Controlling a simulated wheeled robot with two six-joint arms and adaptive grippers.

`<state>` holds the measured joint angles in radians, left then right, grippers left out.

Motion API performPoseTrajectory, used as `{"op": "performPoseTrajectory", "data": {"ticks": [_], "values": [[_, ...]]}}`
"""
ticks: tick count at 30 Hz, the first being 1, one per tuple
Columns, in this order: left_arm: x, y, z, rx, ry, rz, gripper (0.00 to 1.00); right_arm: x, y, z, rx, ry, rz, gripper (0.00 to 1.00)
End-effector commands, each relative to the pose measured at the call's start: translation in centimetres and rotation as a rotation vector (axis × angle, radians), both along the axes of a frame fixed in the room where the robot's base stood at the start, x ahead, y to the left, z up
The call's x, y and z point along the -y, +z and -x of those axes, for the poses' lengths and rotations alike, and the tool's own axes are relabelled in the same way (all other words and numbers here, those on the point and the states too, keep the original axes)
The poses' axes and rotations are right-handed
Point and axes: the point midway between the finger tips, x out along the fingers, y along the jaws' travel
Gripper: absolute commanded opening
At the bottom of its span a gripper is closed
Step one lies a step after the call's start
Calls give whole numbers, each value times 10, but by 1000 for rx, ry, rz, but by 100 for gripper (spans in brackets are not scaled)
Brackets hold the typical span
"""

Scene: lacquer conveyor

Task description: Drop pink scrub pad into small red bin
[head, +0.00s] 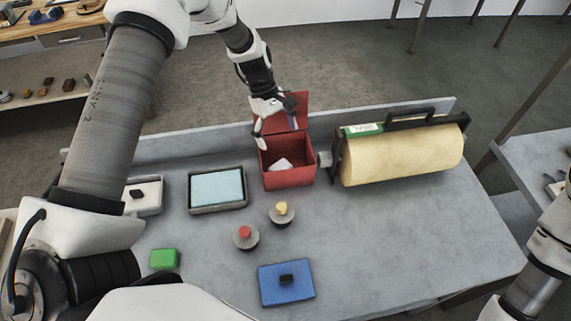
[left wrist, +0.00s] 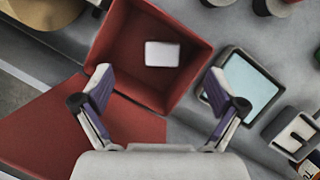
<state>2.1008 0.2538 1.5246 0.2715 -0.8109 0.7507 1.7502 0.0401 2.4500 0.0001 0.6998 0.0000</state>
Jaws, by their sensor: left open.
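The small red bin (head: 290,178) stands at the back of the grey table with its lid (head: 296,103) open. It also shows in the left wrist view (left wrist: 115,50). A pale, whitish-pink rectangular pad (left wrist: 162,54) lies inside the bin, apart from my fingers; it also shows in the head view (head: 281,164). I take it for the pink scrub pad, though its colour looks washed out. My left gripper (head: 277,126) is above the bin opening, fingers spread and empty; both fingers show in the left wrist view (left wrist: 160,76). My right gripper is out of view.
A large tan roll on a black holder (head: 410,155) stands right of the bin. A tray with a light-blue sheet (head: 217,187), a white tray (head: 150,196), red-topped (head: 245,235) and yellow-topped (head: 282,213) pots, a green block (head: 164,258) and blue pad (head: 287,283) are nearby. The table's right front is clear.

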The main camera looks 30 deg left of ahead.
Motion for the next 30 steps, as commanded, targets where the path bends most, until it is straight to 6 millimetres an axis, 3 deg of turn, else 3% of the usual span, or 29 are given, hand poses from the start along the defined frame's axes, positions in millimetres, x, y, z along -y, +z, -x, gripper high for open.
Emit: {"op": "performPoseTrajectory", "data": {"ticks": [6, 12, 30], "values": [[-20, 51, -10, 5, 1, 1, 96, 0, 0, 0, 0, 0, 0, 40], [-34, 87, -16, 0, 1, 1, 96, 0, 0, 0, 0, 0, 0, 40], [-37, 94, -17, -2, 0, 0, 96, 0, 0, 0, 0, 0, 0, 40]]}}
